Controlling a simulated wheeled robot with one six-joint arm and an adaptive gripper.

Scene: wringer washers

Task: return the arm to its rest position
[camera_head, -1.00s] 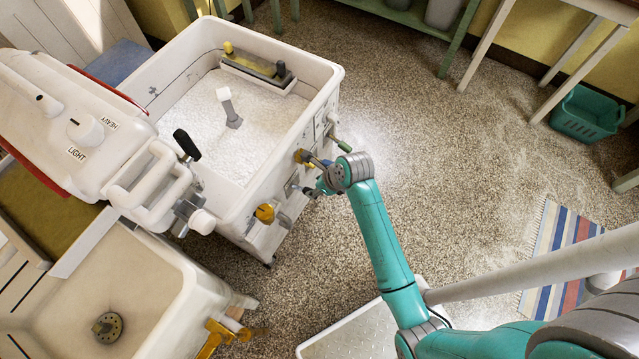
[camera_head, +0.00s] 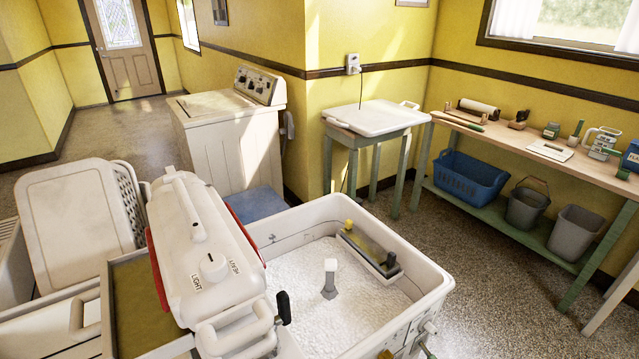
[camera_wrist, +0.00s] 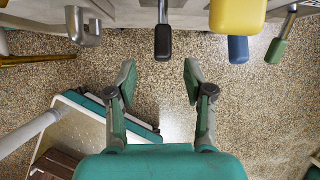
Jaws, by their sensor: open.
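My gripper (camera_wrist: 158,85) shows in the wrist view with its two fingers spread apart and nothing between them. It hangs over the speckled floor, just in front of the washer's lower side. Along the top of that view are a black-tipped lever (camera_wrist: 162,42), a yellow knob (camera_wrist: 237,15), a blue-tipped lever (camera_wrist: 238,48) and a green-tipped lever (camera_wrist: 275,48), all apart from the fingers. My arm is out of the head view.
The wringer head (camera_head: 205,250) stands left of the tub. A workbench (camera_head: 480,140) with a blue basket (camera_head: 468,178) and buckets below is at the right. A white-topped table (camera_head: 375,118) and a white machine (camera_head: 225,135) stand behind. In the wrist view, a tray (camera_wrist: 88,130) lies below left.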

